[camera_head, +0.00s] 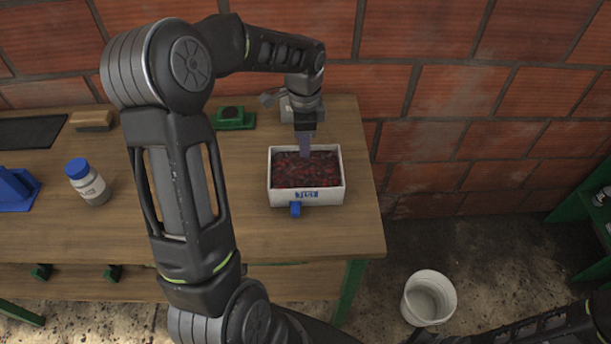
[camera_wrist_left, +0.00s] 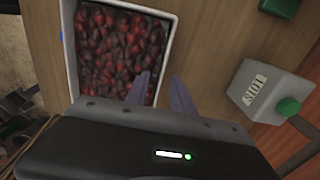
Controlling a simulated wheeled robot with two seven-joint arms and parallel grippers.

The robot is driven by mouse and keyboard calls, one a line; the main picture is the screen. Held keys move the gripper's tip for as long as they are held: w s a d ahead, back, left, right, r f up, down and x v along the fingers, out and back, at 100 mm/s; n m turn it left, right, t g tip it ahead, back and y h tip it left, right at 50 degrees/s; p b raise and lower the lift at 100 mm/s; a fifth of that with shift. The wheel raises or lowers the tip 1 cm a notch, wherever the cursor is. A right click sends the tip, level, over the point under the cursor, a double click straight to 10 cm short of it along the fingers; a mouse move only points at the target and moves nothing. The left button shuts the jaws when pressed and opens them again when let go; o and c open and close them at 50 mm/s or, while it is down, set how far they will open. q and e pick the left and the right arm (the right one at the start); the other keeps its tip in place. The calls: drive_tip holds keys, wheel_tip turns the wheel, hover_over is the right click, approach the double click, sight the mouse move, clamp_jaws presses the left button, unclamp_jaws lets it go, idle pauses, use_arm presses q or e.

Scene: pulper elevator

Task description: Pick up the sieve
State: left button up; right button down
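A white box (camera_head: 307,198) filled with dark red cherries (camera_head: 306,170) stands on the wooden table, with a blue label and a blue tab on its front. It also shows in the left wrist view (camera_wrist_left: 70,58). I see no separate sieve and cannot tell whether this box is it. My left gripper (camera_head: 305,150) points down at the box's back edge. In the left wrist view its two fingers (camera_wrist_left: 163,85) are apart, one over the box and one beyond its wall, with nothing visibly held. I cannot tell whether they touch the wall. My right gripper is not in view.
A grey device (camera_head: 289,112) with a green knob (camera_wrist_left: 288,107) stands behind the box. A green block (camera_head: 236,118), a brush-like block (camera_head: 92,121), a blue-capped bottle (camera_head: 88,182) and a blue object (camera_head: 15,189) are to the left. A white bucket (camera_head: 428,298) stands on the floor.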

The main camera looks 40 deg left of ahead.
use_arm(q)
drive_tip(key=shift+f, duration=0.1)
clamp_jaws()
idle(1.3)
